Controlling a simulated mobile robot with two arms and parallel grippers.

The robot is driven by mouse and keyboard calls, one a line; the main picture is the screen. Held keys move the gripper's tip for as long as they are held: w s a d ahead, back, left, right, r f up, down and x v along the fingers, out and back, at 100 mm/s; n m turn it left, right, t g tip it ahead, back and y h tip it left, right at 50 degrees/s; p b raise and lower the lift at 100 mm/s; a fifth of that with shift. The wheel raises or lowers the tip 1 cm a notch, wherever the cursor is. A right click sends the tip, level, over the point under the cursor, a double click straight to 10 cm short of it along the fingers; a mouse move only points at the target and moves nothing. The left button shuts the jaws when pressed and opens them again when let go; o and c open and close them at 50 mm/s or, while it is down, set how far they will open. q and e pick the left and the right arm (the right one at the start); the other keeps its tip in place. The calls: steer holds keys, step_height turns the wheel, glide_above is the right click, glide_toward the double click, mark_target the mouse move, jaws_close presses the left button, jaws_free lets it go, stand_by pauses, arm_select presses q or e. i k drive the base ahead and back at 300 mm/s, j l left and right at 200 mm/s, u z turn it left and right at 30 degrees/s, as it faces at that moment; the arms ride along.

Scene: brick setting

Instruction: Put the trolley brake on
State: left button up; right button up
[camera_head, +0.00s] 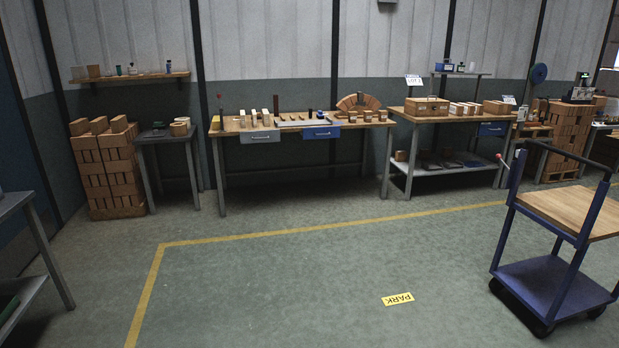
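The trolley (553,285) stands at the right edge of the view, partly cut off. It has a blue frame, a wooden top (575,211), a blue lower shelf and dark wheels. A dark push handle (563,152) runs across its upper end. A small red knob (498,156) shows beside its left post; it may be the brake lever, but I cannot tell its setting. Neither of my grippers is in view.
A yellow line (250,236) marks a floor area with a yellow PARK label (398,299); the floor there is clear. Workbenches (300,127) with bricks line the back wall. A brick stack (108,168) stands at left. A grey table (35,245) is at the left edge.

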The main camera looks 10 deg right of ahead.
mark_target(498, 157)
steer(key=i+l+z, duration=0.3)
steer(key=i+z, duration=0.15)
steer(key=i, duration=0.35)
steer(key=i+z, duration=0.45)
steer(key=i, duration=0.35)
steer(key=i+j+z, duration=0.4)
steer(key=i, duration=0.4)
steer(key=i+u, duration=0.1)
steer(key=i, duration=0.5)
steer(key=i+l+u, duration=0.1)
steer(key=i, duration=0.5)
steer(key=i+l+u, duration=0.1)
steer(key=i, duration=0.45)
steer(key=i+l+u, duration=0.1)
steer(key=i, duration=0.5)
steer(key=i+l, duration=0.3)
steer(key=i, duration=0.25)
steer(key=j+u, duration=0.05)
